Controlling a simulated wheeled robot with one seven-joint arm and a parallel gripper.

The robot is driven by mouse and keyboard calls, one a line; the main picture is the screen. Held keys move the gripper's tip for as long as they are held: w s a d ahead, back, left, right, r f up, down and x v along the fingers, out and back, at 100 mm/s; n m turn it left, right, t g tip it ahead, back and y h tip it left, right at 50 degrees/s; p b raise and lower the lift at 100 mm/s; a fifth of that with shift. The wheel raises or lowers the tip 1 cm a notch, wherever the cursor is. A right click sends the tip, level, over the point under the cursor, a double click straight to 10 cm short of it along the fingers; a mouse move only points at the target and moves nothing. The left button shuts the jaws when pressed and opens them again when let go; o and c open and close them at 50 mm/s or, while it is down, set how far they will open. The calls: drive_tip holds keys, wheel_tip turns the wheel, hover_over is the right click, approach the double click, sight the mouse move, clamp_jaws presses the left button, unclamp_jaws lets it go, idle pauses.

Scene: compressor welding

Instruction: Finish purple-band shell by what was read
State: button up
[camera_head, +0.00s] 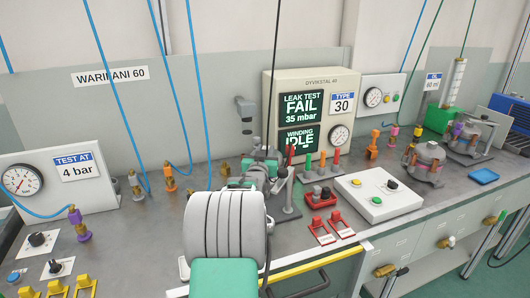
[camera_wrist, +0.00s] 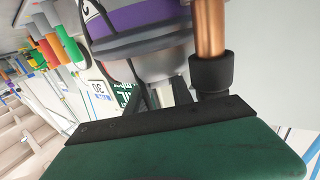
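A grey shell with a purple band (camera_wrist: 150,18) fills the top of the wrist view, with its rounded metal end towards my gripper. A copper tube (camera_wrist: 210,28) with a black collar (camera_wrist: 210,73) stands beside it. Dark fingers of my gripper (camera_wrist: 165,95) reach towards the shell's end; their tips are hidden, so contact is unclear. In the head view my arm hides much of the bench centre, and the purple band cannot be made out there. The leak test screen (camera_head: 300,106) reads FAIL, 35 mbar. The winding screen (camera_head: 299,139) reads IDLE. The type label (camera_head: 342,103) reads 30.
A gauge panel (camera_head: 98,196) labelled TEST AT 4 bar stands left. Red and green probes (camera_head: 308,165) stand behind red trays (camera_head: 320,198). A white button box (camera_head: 378,197) sits right of centre. Two metal units (camera_head: 425,160) (camera_head: 470,137) stand farther right near a blue tray (camera_head: 483,176).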

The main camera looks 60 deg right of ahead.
clamp_jaws()
idle(0.9)
drive_tip(key=shift+o, duration=1.1)
unclamp_jaws()
drive_tip(key=shift+r, duration=0.2)
drive_tip(key=shift+f, duration=0.1)
clamp_jaws()
drive_tip(key=shift+f, duration=0.3)
unclamp_jaws()
drive_tip(key=shift+r, duration=0.1)
clamp_jaws()
